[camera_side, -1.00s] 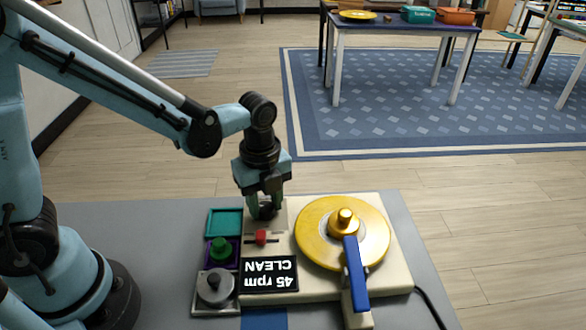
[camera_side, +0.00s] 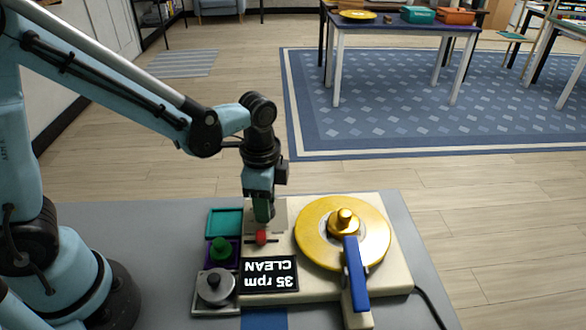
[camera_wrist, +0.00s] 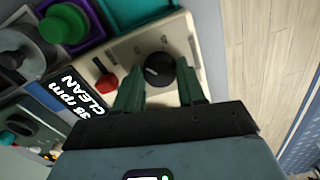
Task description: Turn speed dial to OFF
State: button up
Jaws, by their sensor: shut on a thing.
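The speed dial (camera_wrist: 158,69) is a black round knob with a light pointer mark on the cream panel in the wrist view. My gripper (camera_wrist: 161,76) has its green fingers on either side of the dial and is shut on it. In the side view my gripper (camera_side: 264,217) points down at the back left of the machine (camera_side: 398,240) and hides the dial. The display (camera_side: 268,275) reads 35 rpm CLEAN, upside down here; it also shows in the wrist view (camera_wrist: 84,98).
A red slider knob (camera_side: 262,237) sits close in front of my gripper. A yellow platter (camera_side: 318,232) with a blue arm (camera_side: 356,274) is to the right. Left are a teal tray (camera_side: 225,222), a green knobbed piece (camera_side: 221,249) and a grey one (camera_side: 215,287).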

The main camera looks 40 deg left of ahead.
jog(key=n, duration=0.5)
jog(key=shift+n, duration=0.4)
jog(key=n, duration=0.5)
jog(key=shift+n, duration=0.4)
jog(key=o, duration=1.1)
jog(key=shift+c, duration=0.2)
jog(key=shift+r, duration=0.1)
notch_tip(320, 180, up, 12)
